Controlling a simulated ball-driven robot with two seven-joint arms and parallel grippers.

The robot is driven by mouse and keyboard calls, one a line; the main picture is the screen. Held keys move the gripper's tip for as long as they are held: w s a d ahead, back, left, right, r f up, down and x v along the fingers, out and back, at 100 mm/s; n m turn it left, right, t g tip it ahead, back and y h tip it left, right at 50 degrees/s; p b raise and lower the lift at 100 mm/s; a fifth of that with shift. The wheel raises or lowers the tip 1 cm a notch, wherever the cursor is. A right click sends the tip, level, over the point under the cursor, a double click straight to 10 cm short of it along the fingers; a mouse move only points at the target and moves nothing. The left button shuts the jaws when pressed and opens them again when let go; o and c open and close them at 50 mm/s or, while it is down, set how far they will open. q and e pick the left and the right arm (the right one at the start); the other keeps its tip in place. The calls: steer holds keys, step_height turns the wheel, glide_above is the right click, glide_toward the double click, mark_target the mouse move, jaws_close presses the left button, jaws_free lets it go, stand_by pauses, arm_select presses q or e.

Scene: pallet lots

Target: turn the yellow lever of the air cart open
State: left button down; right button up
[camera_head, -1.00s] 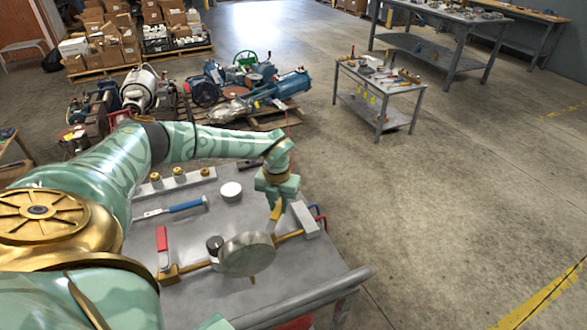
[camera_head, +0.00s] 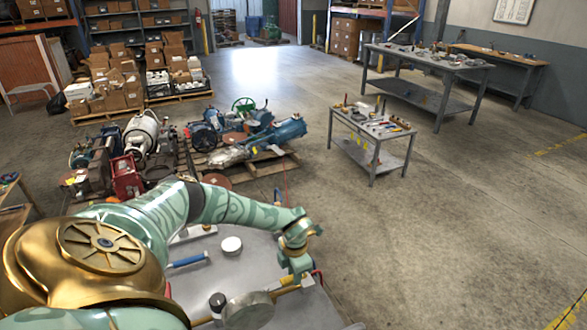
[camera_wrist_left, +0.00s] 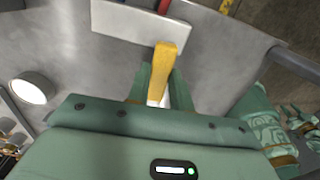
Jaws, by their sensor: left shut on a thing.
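My left gripper (camera_head: 302,279) is over the right side of the air cart's grey top (camera_head: 232,273). In the left wrist view, its fingers (camera_wrist_left: 160,92) are shut on the yellow lever (camera_wrist_left: 166,50), whose end sticks out between them. In the head view the gripper mostly hides the lever. A brass pipe (camera_head: 287,290) runs beside the gripper to a round metal gauge-like part (camera_head: 248,312).
On the cart lie a blue-handled tool (camera_head: 187,261) and a white round puck (camera_head: 231,245). A pale block (camera_wrist_left: 140,22) is close to the lever. Loaded pallets (camera_head: 255,165) stand behind the cart. A small grey table (camera_head: 370,140) stands beyond it; the floor to the right is clear.

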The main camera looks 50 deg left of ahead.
arm_select(q)
steer(key=shift+d+m, duration=0.3)
stand_by(0.4)
steer(key=c, duration=1.2)
jaws_free()
steer(key=shift+c, duration=0.2)
steer(key=shift+s, duration=0.1)
steer(key=shift+r, duration=0.1)
step_height(320, 180, up, 16)
steer(key=p, duration=0.3)
